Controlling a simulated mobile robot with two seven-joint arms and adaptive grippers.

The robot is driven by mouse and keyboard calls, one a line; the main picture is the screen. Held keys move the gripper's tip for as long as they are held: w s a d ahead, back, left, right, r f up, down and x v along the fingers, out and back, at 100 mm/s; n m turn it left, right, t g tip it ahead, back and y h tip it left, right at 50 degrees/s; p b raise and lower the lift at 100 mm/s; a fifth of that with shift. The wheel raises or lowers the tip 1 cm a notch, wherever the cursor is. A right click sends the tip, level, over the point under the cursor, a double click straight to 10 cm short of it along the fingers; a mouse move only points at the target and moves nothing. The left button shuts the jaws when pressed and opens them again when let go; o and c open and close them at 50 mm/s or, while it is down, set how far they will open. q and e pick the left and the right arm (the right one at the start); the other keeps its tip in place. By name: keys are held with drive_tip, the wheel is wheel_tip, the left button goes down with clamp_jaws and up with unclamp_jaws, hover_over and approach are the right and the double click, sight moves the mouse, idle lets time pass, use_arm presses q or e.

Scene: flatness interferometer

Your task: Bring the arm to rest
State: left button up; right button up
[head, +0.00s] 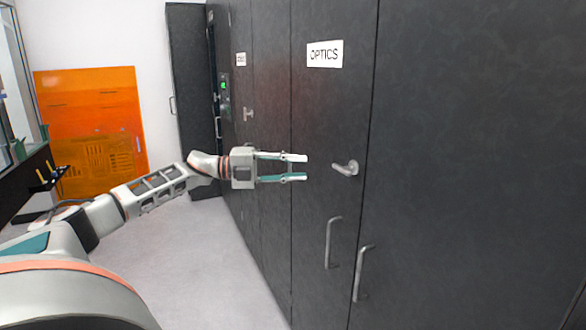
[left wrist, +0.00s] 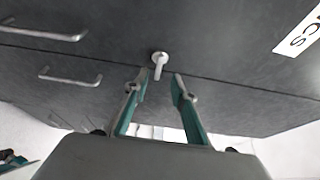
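My left arm reaches out from the lower left of the head view. Its gripper (head: 305,168) is open and empty, pointing at the dark cabinet door (head: 318,120) marked OPTICS. A silver lever handle (head: 346,168) on that door is just beyond the fingertips, with a visible gap. In the left wrist view the open fingers (left wrist: 164,82) point toward the same lever handle (left wrist: 160,58), which shows just past the tips. My right gripper is in neither view.
Dark cabinets line the right side, with bar handles (head: 333,243) and (head: 362,274) below the lever. A narrow tall door (head: 187,90) stands at the back. An orange panel (head: 92,125) leans at the back left. The pale floor (head: 200,265) between is clear.

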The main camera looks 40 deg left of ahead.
use_arm(q)
drive_tip(key=shift+s+a, duration=0.25)
idle(0.5)
drive_tip(key=s+d+f+n+t+y, duration=0.1)
drive_tip(key=d+f+n, duration=0.4)
drive_tip(key=f, duration=0.6)
drive_tip(key=s+d+f+n+t+y, duration=0.1)
drive_tip(key=d+f+n+y, duration=0.15)
drive_tip(key=d+f, duration=0.6)
drive_tip(key=s+d+f+n+t, duration=0.15)
drive_tip(key=d+f+n, duration=0.3)
drive_tip(key=f, duration=0.75)
drive_tip(key=s+d+f+n+g+y, duration=0.2)
drive_tip(key=s+d+f+n, duration=0.3)
drive_tip(key=s+f, duration=0.5)
drive_tip(key=s+d+f+n+g+y, duration=0.3)
drive_tip(key=s+d+f+n, duration=0.3)
drive_tip(key=s+d+f, duration=0.4)
drive_tip(key=s+y, duration=0.1)
drive_tip(key=s, duration=0.2)
drive_tip(key=shift+s+f, duration=0.15)
drive_tip(key=shift+f, duration=0.05)
drive_tip(key=shift+g+y, duration=0.25)
